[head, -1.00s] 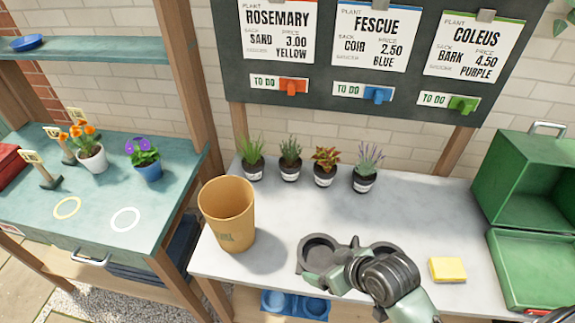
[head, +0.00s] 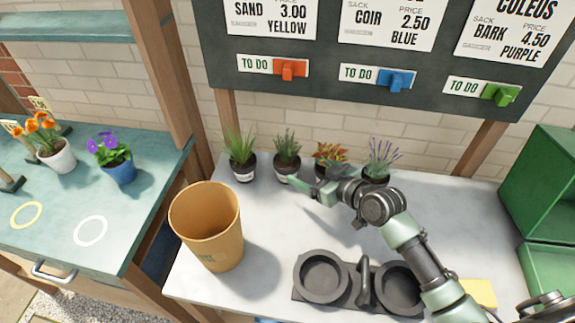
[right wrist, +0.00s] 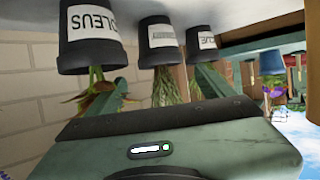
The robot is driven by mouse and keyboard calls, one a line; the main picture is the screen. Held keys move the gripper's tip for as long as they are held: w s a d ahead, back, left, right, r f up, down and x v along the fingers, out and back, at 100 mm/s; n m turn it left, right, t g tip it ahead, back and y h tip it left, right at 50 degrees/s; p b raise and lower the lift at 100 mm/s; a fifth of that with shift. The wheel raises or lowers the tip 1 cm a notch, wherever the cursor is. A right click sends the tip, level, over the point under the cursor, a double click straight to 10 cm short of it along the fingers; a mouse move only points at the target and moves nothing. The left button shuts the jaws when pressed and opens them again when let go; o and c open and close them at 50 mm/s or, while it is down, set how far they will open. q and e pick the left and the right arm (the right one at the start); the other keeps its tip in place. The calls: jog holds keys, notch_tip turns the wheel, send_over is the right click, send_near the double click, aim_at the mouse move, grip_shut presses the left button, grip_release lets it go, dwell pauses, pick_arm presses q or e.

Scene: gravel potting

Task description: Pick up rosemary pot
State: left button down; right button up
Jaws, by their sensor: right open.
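The rosemary pot (head: 287,166) is a small black pot with a white label and upright thin green leaves. It stands second from the left in the row at the back of the white bench. It also shows upside down in the middle of the right wrist view (right wrist: 159,44). My right gripper (head: 312,181) is open and empty, just in front and to the right of the rosemary pot, near the coleus. I cannot tell whether it touches a pot. My left gripper is not in view.
The fescue pot (head: 241,164) stands left of the rosemary. The coleus (head: 330,153) and a lavender-like plant (head: 380,160) stand to its right, partly hidden by my arm. A tan bucket (head: 207,228) and a black two-ring holder (head: 321,277) stand in front.

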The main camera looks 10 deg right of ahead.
aim_at(289, 162)
jog(key=p+x, duration=0.1)
jog(key=x, duration=0.8)
jog(key=shift+w+a+f, duration=0.1)
jog(key=shift+f, duration=0.1)
jog(key=shift+c, duration=0.3)
jog(key=shift+r, duration=0.1)
jog(key=c, duration=1.4)
jog(key=shift+c, duration=0.2)
